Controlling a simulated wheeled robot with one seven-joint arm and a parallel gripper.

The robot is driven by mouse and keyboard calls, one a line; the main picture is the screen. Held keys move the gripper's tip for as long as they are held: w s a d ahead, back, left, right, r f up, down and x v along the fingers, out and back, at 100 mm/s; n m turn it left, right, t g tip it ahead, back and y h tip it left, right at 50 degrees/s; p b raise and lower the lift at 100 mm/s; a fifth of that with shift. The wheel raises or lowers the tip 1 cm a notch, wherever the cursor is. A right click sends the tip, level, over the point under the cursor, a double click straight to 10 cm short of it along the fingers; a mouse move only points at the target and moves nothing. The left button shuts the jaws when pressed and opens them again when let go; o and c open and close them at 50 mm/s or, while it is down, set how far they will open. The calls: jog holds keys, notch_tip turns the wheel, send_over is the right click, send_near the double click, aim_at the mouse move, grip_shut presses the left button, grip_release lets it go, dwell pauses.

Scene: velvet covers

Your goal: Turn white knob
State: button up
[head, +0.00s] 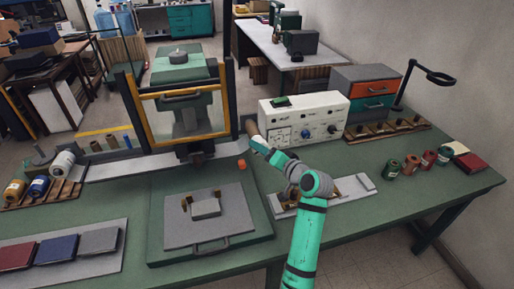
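A white control box (285,117) stands at the back of the green workbench, with dark and pale controls on its front face. My teal and grey arm reaches in from the front. My gripper (252,128) is at the left end of the box, apart from the pale knob. Its fingers are too small and too dark to tell whether they are open.
A yellow-framed screen (183,113) stands left of my gripper. A grey plate (205,225) with a small block lies in front. An orange-and-teal drawer unit (368,92) stands right of the box. A small orange piece (242,164) lies near my arm.

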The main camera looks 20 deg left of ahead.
jog(key=shift+v, duration=1.95)
jog(key=shift+f, duration=0.1)
